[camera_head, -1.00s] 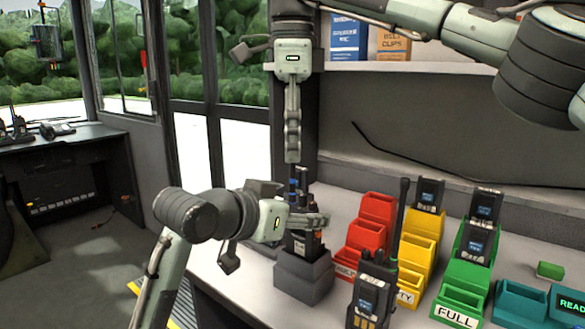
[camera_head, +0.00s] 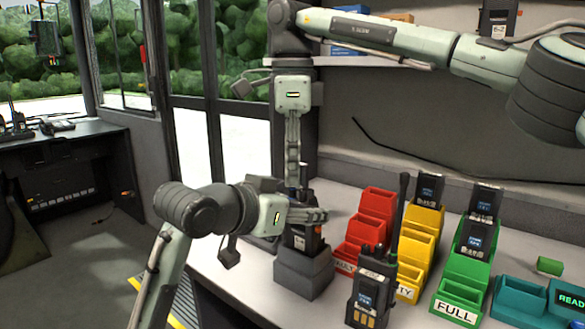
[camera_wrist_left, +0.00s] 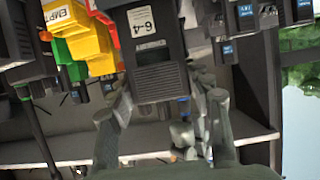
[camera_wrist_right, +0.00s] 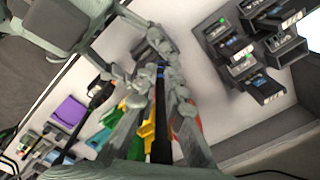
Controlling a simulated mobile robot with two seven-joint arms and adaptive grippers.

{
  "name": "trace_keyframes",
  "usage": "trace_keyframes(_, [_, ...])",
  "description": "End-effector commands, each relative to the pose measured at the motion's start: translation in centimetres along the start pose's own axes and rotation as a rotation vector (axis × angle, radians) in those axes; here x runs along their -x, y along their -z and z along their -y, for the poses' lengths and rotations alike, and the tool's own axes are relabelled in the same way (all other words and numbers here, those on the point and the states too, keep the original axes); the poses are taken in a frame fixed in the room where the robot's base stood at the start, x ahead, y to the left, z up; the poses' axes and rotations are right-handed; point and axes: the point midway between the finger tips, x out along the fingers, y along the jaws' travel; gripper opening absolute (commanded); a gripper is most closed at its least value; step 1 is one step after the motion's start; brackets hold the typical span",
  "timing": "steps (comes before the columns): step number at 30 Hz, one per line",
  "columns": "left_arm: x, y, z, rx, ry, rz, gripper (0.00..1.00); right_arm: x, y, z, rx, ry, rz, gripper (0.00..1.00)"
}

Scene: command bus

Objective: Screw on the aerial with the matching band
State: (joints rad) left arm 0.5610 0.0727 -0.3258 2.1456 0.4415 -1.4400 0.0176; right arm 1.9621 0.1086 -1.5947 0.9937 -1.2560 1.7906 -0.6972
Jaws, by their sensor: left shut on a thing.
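A dark handheld radio (camera_head: 303,238) stands upright in a dark grey stand (camera_head: 303,272) on the counter. My left gripper (camera_head: 318,216) is shut on its upper part from the left. In the left wrist view the radio (camera_wrist_left: 155,60) carries a "6-4" label between the fingers. My right gripper (camera_head: 293,172) points straight down just above the radio. In the right wrist view its fingers close around a thin black aerial (camera_wrist_right: 160,130), with a blue band (camera_wrist_right: 159,74) near the fingertips. The fingers hide whether the aerial touches the radio.
A second radio (camera_head: 370,300) with a tall aerial stands at the front. A teal bin (camera_head: 517,300) and a small green block (camera_head: 550,266) lie farther right.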

Motion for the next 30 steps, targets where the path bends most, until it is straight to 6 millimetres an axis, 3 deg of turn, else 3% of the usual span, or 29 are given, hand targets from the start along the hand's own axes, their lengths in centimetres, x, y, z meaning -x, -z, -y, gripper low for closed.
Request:
trace_keyframes(13, [0.00, 0.00, 0.01, 0.000, 0.000, 0.000, 0.00, 0.03, -0.01, 0.00, -0.001, 0.000, 0.000, 0.00])
trace_keyframes(14, [0.00, 0.00, 0.01, 0.000, 0.000, 0.000, 0.00, 0.03, -0.01, 0.00, -0.001, 0.000, 0.000, 0.11])
trace_keyframes(19, [0.00, 0.00, 0.01, 0.000, 0.000, 0.000, 0.00, 0.03, -0.02, 0.00, -0.001, 0.000, 0.000, 0.32])
trace_keyframes(30, [0.00, 0.00, 0.01, 0.000, 0.000, 0.000, 0.00, 0.56, -0.02, 0.02, -0.002, 0.001, 0.000, 0.32])
